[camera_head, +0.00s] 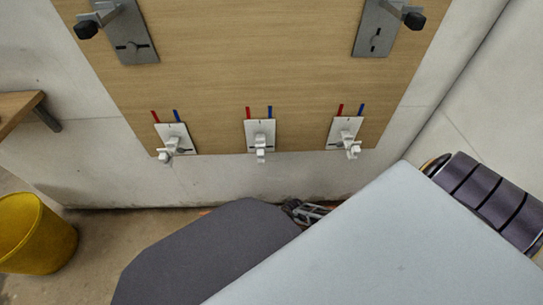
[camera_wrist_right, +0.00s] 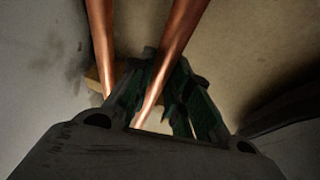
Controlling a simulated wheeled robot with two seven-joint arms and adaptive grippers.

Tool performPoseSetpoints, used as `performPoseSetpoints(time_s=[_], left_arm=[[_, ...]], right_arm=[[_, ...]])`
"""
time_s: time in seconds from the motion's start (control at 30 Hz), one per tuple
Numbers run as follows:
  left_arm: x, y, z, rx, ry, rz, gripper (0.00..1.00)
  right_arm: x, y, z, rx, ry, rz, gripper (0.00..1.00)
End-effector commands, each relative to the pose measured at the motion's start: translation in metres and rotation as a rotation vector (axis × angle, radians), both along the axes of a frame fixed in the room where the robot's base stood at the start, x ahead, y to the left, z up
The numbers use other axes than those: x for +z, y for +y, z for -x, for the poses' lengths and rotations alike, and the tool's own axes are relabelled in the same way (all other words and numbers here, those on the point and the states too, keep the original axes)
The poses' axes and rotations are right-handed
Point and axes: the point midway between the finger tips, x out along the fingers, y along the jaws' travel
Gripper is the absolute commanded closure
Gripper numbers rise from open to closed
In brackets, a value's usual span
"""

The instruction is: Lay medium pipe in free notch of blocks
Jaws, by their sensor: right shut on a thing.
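In the right wrist view my right gripper (camera_wrist_right: 155,100) is shut on a copper pipe (camera_wrist_right: 180,35), which runs from the top edge down between the dark fingers. A second copper length (camera_wrist_right: 100,40) runs beside it on the left and passes behind a finger. I cannot tell whether the two lengths are joined, or which is the medium pipe. A small tan piece (camera_wrist_right: 93,78) shows behind the left length; I cannot tell whether it is a notched block. In the head view a bit of gripper linkage (camera_head: 305,212) shows, mostly hidden. My left gripper is not identifiable.
A wooden board (camera_head: 250,60) on the wall carries grey brackets (camera_head: 128,32) (camera_head: 377,28) and three white valve plates (camera_head: 174,138) (camera_head: 261,136) (camera_head: 344,134) with red and blue marks. A yellow bin (camera_head: 36,233) stands on the floor at left. A wooden shelf (camera_head: 18,108) is at the left edge.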

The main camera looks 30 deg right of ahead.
Motion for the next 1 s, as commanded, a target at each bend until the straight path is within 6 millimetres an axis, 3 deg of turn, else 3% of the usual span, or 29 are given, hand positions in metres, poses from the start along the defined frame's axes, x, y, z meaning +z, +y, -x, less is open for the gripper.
performPoseSetpoints(time_s=[0.87, 0.9, 1.0], left_arm=[[0.003, 0.000, -0.009, 0.000, -0.018, 0.001, 0.59], [0.002, 0.000, -0.008, 0.001, -0.017, 0.001, 0.59], [0.001, 0.000, -0.005, 0.001, -0.010, 0.001, 0.59]], right_arm=[[-0.006, 0.000, -0.001, -0.001, -0.001, -0.001, 1.00], [-0.006, 0.000, -0.001, -0.001, -0.001, -0.001, 0.78], [-0.006, 0.000, -0.001, -0.001, -0.001, -0.001, 0.66]])
